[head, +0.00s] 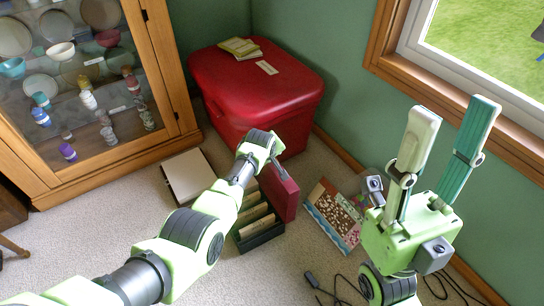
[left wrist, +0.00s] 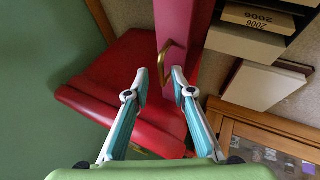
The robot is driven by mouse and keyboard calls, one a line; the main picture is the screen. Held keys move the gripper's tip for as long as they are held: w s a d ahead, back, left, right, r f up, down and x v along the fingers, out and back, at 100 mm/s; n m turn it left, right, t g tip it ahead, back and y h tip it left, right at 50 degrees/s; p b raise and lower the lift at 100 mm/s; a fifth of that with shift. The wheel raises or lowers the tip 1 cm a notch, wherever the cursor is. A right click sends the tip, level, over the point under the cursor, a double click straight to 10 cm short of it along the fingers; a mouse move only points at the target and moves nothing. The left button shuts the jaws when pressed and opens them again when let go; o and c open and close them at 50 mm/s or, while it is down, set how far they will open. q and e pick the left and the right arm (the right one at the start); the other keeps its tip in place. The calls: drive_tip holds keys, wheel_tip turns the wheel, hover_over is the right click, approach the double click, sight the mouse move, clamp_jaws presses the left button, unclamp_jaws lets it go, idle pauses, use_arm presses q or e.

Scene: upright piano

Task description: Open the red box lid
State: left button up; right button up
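A small file box with dark compartments (head: 262,232) stands on the carpet. Its red lid (head: 281,193) stands raised along its right side and shows as a pink-red panel in the left wrist view (left wrist: 183,25). A brass handle (left wrist: 163,62) sits on this lid. My left gripper (left wrist: 160,72) is open, its fingertips either side of the handle's lower end; contact cannot be told. In the head view its fingers are mostly hidden behind its wrist. A large red chest (head: 255,95) stands closed in the corner. My right gripper (head: 456,106) is open and empty, pointing up.
Booklets (head: 240,47) lie on the chest. A glass cabinet (head: 90,100) stands at left. A pale box (head: 187,175) lies beside the file box. A picture-covered board (head: 335,215) and dark cables (head: 345,290) lie at right, below the window wall.

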use_arm(q)
drive_tip(key=shift+s+f, duration=0.1)
drive_tip(key=shift+f, duration=0.1)
drive_tip(key=shift+r, duration=0.1)
wheel_tip(320, 180, up, 10)
idle(0.5)
idle(0.3)
